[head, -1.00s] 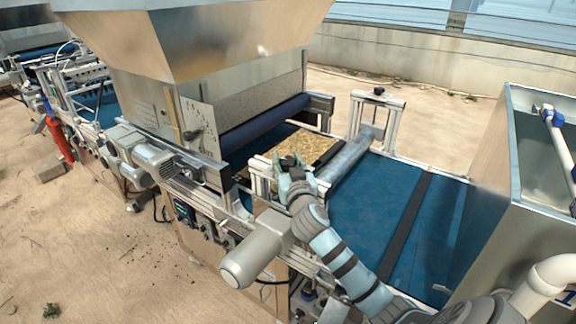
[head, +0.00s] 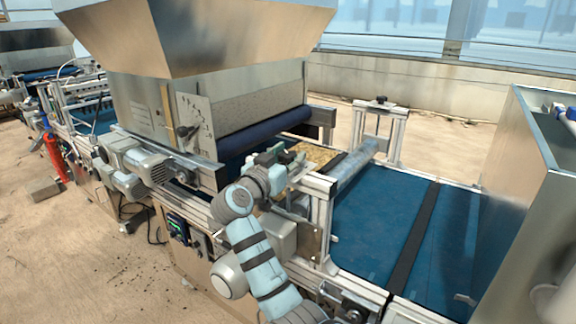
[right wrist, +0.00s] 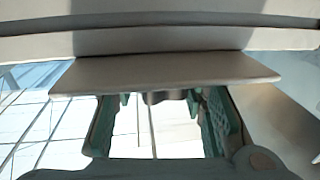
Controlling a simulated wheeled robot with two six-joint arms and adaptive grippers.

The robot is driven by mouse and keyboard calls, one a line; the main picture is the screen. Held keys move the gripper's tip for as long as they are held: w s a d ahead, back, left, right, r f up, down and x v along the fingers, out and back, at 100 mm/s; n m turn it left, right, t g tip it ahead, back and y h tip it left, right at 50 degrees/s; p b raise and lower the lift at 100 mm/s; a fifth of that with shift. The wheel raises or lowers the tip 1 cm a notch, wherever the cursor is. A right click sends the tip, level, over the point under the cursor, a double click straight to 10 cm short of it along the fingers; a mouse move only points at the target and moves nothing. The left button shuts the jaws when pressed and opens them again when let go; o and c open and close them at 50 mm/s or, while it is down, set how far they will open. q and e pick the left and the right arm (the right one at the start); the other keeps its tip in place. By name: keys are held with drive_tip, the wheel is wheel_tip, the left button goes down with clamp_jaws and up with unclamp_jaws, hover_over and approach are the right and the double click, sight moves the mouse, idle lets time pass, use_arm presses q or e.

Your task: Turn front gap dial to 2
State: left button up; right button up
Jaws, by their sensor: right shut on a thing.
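My right gripper (head: 272,156) is at the near side of the seeder line, left of the near roller post. In the right wrist view its two teal-padded fingers (right wrist: 162,122) stand apart, with a small dark round part (right wrist: 165,97) between their tips. I take this part to be the front gap dial; most of it is hidden behind a beige plate (right wrist: 165,72). In the head view the gripper and wrist hide the dial, so its setting cannot be read. My left gripper is not in view.
The steel hopper (head: 210,30) overhangs at upper left, with a lever plate (head: 200,115) on its side. The near post (head: 320,215) stands close to my right wrist. A roller (head: 357,165) crosses the blue belt (head: 385,215). A steel bin (head: 520,185) stands at right.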

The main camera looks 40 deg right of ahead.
sight(284, 161)
idle(0.4)
drive_tip(key=o, duration=0.9)
drive_tip(key=shift+c, duration=0.2)
drive_tip(key=o, duration=0.3)
drive_tip(key=shift+d+f, duration=0.1)
drive_tip(key=v, duration=0.7)
drive_tip(key=shift+s+a, duration=0.1)
drive_tip(key=shift+a, duration=0.2)
drive_tip(key=shift+d, duration=0.15)
